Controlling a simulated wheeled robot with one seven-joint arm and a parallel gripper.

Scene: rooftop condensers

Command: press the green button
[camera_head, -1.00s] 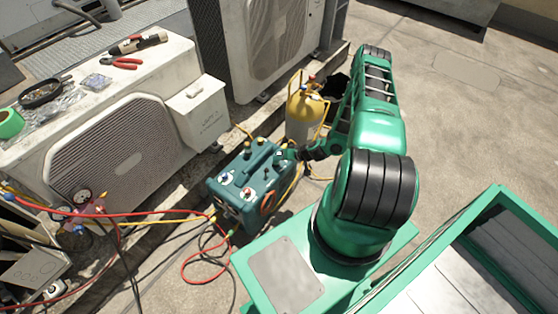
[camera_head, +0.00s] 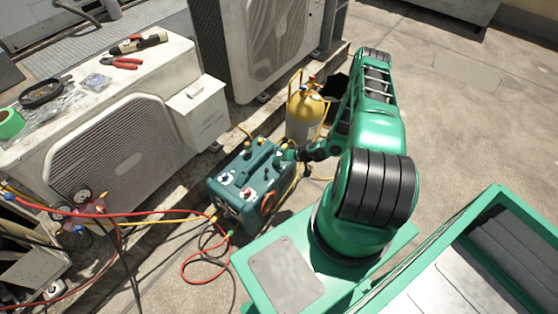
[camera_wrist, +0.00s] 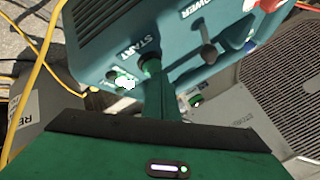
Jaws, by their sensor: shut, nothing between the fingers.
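The teal machine (camera_head: 240,188) stands on the floor left of my arm, with knobs and fittings on top. In the wrist view its panel (camera_wrist: 110,38) fills the upper part, with "START" and "POWER" lettering upside down. A round green button (camera_wrist: 151,65) shows by the START lettering, partly hidden by my fingertips. My gripper (camera_wrist: 157,84) is shut and empty, its tips at that button; whether they press it in cannot be told. A bright white-and-green round part (camera_wrist: 124,81) sits just left of the tips. In the head view my gripper (camera_head: 284,156) is at the machine's right top edge.
A yellow-topped cylinder (camera_head: 305,110) stands close behind my gripper. A condenser unit (camera_head: 110,150) with tools on it is at left, another (camera_head: 260,45) behind. Red and yellow hoses (camera_head: 150,213) run to the machine.

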